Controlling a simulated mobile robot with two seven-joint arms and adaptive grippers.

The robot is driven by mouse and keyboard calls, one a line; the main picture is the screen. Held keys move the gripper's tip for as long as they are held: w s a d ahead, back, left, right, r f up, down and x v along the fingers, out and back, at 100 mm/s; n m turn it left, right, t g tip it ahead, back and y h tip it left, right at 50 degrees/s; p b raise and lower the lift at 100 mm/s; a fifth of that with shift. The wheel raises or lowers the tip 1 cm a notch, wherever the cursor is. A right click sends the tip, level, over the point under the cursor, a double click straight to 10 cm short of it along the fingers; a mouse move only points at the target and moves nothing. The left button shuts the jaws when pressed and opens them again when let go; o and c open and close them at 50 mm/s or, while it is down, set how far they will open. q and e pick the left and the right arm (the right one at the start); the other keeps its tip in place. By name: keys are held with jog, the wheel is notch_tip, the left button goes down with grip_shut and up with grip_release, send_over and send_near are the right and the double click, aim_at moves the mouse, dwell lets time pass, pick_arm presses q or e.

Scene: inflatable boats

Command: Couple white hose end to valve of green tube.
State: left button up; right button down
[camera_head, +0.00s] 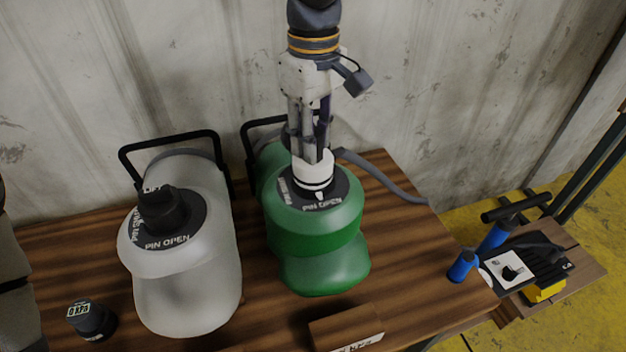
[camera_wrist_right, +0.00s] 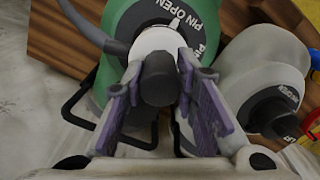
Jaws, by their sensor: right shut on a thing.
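The green tube (camera_head: 320,262) lies on a wooden table, its black round valve plate (camera_head: 335,195) marked PIN OPEN facing up. The white hose end (camera_head: 313,172) stands upright at the middle of this plate, appearing to touch it; whether it is locked cannot be told. My right gripper (camera_head: 311,158) points down from above and is shut on the hose end's dark upper part. In the right wrist view, the purple-padded fingers (camera_wrist_right: 160,78) flank that dark part, with the white collar (camera_wrist_right: 160,40) just beyond. The valve opening is hidden under the collar. My left gripper is not in view.
A white tube (camera_head: 185,290) with a black-capped valve (camera_head: 162,210) lies left of the green one. A black gauge (camera_head: 91,320) and a wooden block (camera_head: 346,329) are near the front. A grey hose (camera_head: 385,178) runs right. A blue pump (camera_head: 495,237) stands beyond the table's right edge.

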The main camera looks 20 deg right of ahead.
jog(key=shift+f, duration=0.8)
dwell(0.4)
jog(key=m, duration=0.4)
jog(key=shift+a, duration=0.1)
jog(key=m, duration=0.8)
jog(key=c, duration=1.2)
grip_release()
jog(key=shift+r, duration=0.1)
notch_tip(320, 180, up, 12)
